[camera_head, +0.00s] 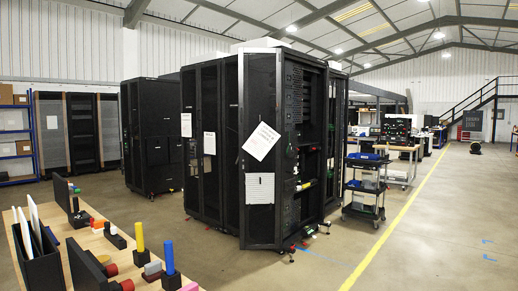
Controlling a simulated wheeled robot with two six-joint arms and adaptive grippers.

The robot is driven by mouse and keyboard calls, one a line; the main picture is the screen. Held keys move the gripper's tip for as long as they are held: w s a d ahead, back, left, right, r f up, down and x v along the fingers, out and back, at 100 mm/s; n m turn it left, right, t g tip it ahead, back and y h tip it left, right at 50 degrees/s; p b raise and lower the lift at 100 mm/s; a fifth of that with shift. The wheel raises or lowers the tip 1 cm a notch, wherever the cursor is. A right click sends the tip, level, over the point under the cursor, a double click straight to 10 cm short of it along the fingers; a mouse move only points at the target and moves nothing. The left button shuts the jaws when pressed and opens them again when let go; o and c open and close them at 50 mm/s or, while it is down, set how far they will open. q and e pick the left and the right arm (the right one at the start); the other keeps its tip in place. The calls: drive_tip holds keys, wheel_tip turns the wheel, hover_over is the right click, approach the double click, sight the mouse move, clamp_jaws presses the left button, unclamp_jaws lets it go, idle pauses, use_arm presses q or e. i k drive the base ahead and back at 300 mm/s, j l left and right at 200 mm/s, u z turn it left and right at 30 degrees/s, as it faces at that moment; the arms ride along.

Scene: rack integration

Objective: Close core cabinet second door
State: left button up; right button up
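A block of tall black cabinets stands on the floor in the middle of the head view. Its front cabinet (308,150) is open and shows rack gear and cabling inside. A black mesh door (260,100) stands at its left front corner, swung out from the opening, with a tilted white sheet and an upright white sheet on it. Other dark mesh doors (209,105) with paper sheets line the left side and look closed. Which door is the second one I cannot tell. Neither of my grippers shows in this view.
A wooden table (140,284) with black holders and coloured parts fills the lower left. A black cart (363,187) with blue bins stands right of the open cabinet. A separate black cabinet (152,135) stands behind left. Open floor (440,230) lies right of the yellow line.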

sight(264, 138)
drive_tip(key=i+l+z, duration=0.15)
drive_tip(key=i+z, duration=0.3)
drive_tip(key=i+j+z, duration=0.1)
drive_tip(key=i+z, duration=0.35)
drive_tip(key=i, duration=0.15)
drive_tip(key=i+l, duration=0.1)
drive_tip(key=i, duration=0.4)
drive_tip(key=i+l, duration=0.1)
drive_tip(key=i, duration=0.95)
drive_tip(key=i+j+u, duration=0.2)
drive_tip(key=u, duration=0.3)
drive_tip(key=i+u, duration=0.8)
drive_tip(key=u, duration=0.15)
drive_tip(key=i+l+u, duration=0.2)
drive_tip(key=i+u, duration=0.25)
drive_tip(key=i+j, duration=0.15)
drive_tip(key=i, duration=0.35)
drive_tip(key=i+j, duration=0.15)
drive_tip(key=i, duration=0.4)
